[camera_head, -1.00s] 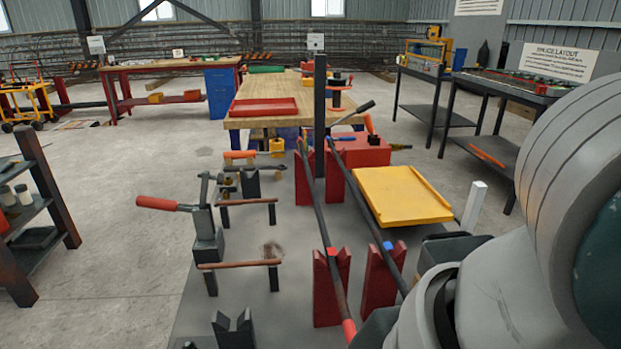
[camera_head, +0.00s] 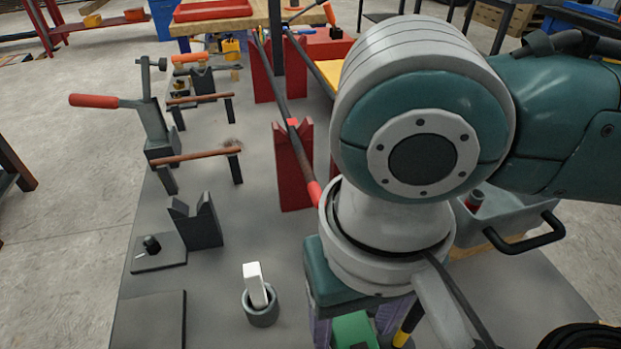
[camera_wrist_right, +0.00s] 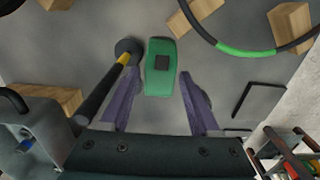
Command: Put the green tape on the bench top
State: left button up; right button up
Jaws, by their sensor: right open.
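The green tape (camera_wrist_right: 160,85), a rounded green body with a dark square on top, lies on the grey bench top (camera_wrist_right: 215,65) in the right wrist view. It also shows in part at the bottom of the head view (camera_head: 354,332). My right gripper (camera_wrist_right: 158,77) is open, its two purple fingers pointing toward the tape, one on each side in the picture. I cannot tell how far above the bench the fingertips are. In the head view my right arm covers much of the area around the tape. My left gripper is not in view.
A hammer with a black and yellow handle (camera_wrist_right: 106,90) lies just left of the tape. A black hoop with a green section (camera_wrist_right: 245,51) and wooden blocks (camera_wrist_right: 290,25) lie nearby. A grey cup (camera_head: 262,313) holds a white piece. A red V-stand (camera_head: 293,170) supports a bar.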

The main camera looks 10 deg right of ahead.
notch_tip(320, 180, down, 2)
jog(key=shift+c, duration=0.3)
grip_shut()
jog(key=shift+r, duration=0.1)
dwell(0.3)
